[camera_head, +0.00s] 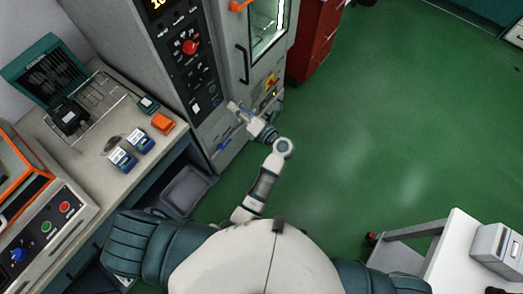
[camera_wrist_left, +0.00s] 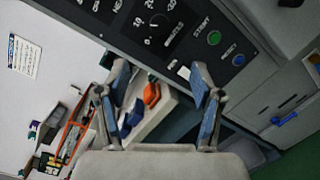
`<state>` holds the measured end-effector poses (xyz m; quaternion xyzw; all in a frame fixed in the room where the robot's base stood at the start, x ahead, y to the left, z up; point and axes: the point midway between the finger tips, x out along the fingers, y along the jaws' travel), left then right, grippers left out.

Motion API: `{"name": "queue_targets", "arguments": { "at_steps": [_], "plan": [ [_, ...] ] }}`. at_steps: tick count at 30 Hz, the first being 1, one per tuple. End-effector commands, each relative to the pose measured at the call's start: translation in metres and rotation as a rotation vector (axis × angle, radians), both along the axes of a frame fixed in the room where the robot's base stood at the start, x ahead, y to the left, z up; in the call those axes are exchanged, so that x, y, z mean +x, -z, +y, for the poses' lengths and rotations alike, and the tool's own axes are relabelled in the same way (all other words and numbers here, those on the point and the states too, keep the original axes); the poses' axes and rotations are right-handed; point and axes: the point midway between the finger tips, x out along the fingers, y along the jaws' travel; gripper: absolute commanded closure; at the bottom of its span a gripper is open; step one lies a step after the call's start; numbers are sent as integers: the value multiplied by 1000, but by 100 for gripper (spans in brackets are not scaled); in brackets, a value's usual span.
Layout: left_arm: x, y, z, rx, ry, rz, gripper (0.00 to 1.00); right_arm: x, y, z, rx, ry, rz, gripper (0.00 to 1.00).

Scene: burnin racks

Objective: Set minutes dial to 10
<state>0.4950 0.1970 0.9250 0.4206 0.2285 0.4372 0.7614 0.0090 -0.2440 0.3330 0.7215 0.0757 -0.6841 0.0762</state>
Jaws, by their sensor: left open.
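The minutes dial (camera_wrist_left: 158,22) is a black round knob on a dark panel at the top of the left wrist view, with white numbers around it and the word MINUTES beside it. Its exact pointer setting is too small to read. My left gripper (camera_wrist_left: 158,68) is open and empty, its two blue-padded fingers spread below the dial and apart from it. In the head view my left gripper (camera_head: 235,108) is in front of the tall grey cabinet (camera_head: 235,65). I cannot pick out the minutes dial clearly there. My right gripper is not in view.
Beside the dial are a green START button (camera_wrist_left: 214,38) and a blue RESET button (camera_wrist_left: 238,59). A red knob (camera_head: 190,47) sits higher on the cabinet's panel. A workbench (camera_head: 85,150) with blue and orange items is at left. Green floor is open at right, with a white cart (camera_head: 455,250).

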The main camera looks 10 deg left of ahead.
Motion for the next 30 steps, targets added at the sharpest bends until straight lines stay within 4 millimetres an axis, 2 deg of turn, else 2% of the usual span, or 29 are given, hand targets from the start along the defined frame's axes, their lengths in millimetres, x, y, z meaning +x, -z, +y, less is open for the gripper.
{"name": "queue_targets", "arguments": {
  "at_steps": [1,3,12,22,30],
  "plan": [
    [7,7,-1,131,65,72,33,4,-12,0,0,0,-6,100],
    [16,17,-10,270,148,143,33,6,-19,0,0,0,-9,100],
    [26,72,-43,613,400,369,33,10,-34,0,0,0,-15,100],
    [14,142,-69,868,635,585,33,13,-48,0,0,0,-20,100],
    [-7,194,-80,1006,789,727,33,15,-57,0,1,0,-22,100]
  ]
}}
